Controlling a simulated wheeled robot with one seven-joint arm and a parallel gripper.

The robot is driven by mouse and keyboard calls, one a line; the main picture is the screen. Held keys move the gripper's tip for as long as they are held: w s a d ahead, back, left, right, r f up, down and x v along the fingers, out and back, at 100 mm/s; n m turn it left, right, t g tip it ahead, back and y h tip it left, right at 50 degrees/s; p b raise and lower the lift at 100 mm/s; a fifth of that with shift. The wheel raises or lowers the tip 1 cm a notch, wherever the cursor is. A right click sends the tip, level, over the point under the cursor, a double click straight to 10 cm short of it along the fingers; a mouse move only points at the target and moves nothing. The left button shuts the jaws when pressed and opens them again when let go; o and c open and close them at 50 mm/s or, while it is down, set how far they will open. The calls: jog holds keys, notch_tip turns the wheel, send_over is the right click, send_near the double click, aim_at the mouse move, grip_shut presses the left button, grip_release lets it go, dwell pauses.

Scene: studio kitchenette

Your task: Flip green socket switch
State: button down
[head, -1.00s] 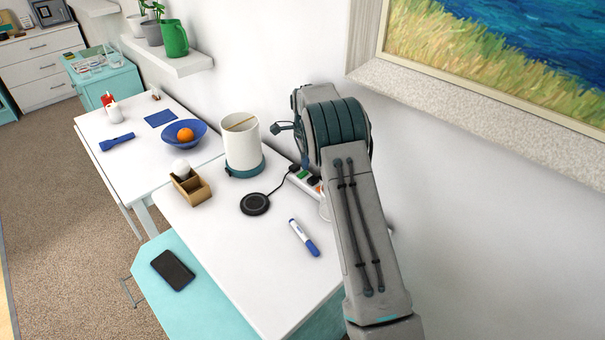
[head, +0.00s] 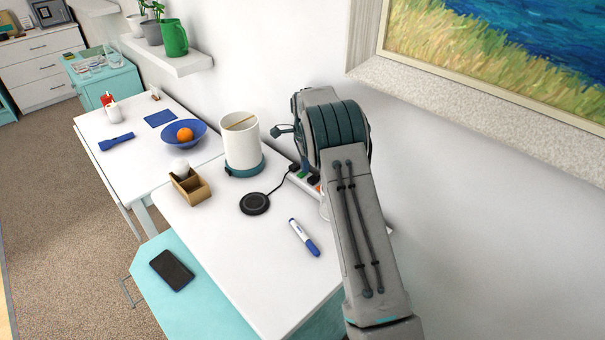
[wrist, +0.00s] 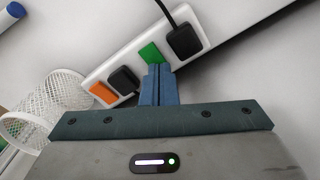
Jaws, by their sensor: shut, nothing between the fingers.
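The white power strip (wrist: 212,22) lies at an angle in the wrist view. The green switch (wrist: 151,53) sits on it between two black plugs (wrist: 184,41). An orange switch (wrist: 103,93) is further left on the strip. My gripper (wrist: 159,68) is shut and empty, its blue-grey fingertips right at the green switch and covering part of its lower edge. I cannot tell whether they touch it.
A white mesh cup (wrist: 45,98) stands close left of the gripper. On the desk are a black charging pad (head: 255,203) with its cable, a blue marker (head: 304,237), a white canister (head: 241,142) and a wooden box (head: 190,188). The wall is close behind the strip.

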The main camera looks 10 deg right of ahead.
jog(key=shift+f, duration=0.3)
jog(key=shift+r+p, duration=2)
jog(key=shift+r, duration=1.55)
